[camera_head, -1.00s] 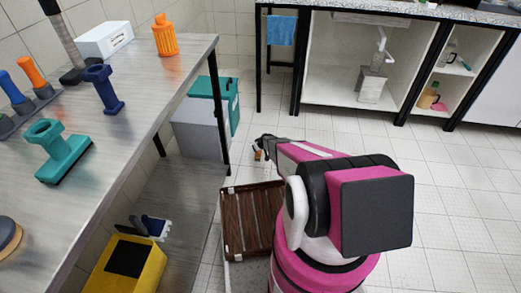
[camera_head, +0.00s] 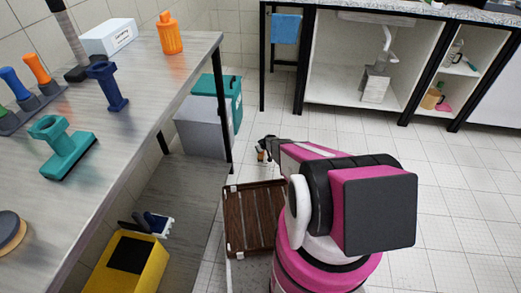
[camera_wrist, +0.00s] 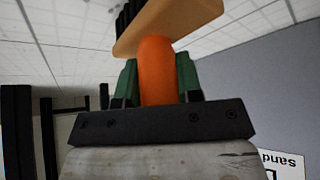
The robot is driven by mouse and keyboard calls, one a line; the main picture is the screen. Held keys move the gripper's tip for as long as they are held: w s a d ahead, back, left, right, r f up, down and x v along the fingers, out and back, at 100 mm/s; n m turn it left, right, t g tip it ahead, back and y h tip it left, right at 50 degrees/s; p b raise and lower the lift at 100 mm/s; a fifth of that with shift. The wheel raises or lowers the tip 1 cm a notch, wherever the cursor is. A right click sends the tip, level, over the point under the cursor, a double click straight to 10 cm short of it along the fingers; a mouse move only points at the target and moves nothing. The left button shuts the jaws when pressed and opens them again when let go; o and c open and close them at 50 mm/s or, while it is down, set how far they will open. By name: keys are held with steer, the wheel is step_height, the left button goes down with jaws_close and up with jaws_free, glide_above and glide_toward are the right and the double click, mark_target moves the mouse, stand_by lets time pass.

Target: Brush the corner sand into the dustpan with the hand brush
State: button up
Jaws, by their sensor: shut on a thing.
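My gripper (camera_wrist: 158,78) is shut on the orange handle of the hand brush (camera_wrist: 158,58) in the wrist view, with a green finger on each side. The brush has a tan head (camera_wrist: 170,22) and dark bristles, partly cut off at the top edge. In the head view my gripper (camera_head: 264,149) is small, low over the tiled floor beyond the brown slatted crate, and a bit of orange shows at it. I cannot make out the corner sand or the dustpan in either view.
The brown slatted crate (camera_head: 252,215) lies nearer. Open floor (camera_head: 450,200) lies to the right.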

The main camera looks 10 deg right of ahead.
steer(key=shift+s+d, duration=0.3)
steer(key=shift+d, duration=0.7)
steer(key=shift+s+d, duration=0.35)
steer(key=shift+d, duration=0.6)
steer(key=shift+s+d, duration=0.3)
steer(key=shift+d, duration=0.7)
steer(key=shift+s+d, duration=0.3)
steer(key=shift+d, duration=0.7)
steer(key=shift+s+d, duration=0.35)
steer(key=shift+d, duration=0.6)
steer(key=shift+s+d, duration=0.3)
steer(key=shift+d, duration=0.7)
steer(key=shift+r, duration=0.1)
step_height(320, 180, up, 3)
steer(key=shift+f, duration=0.15)
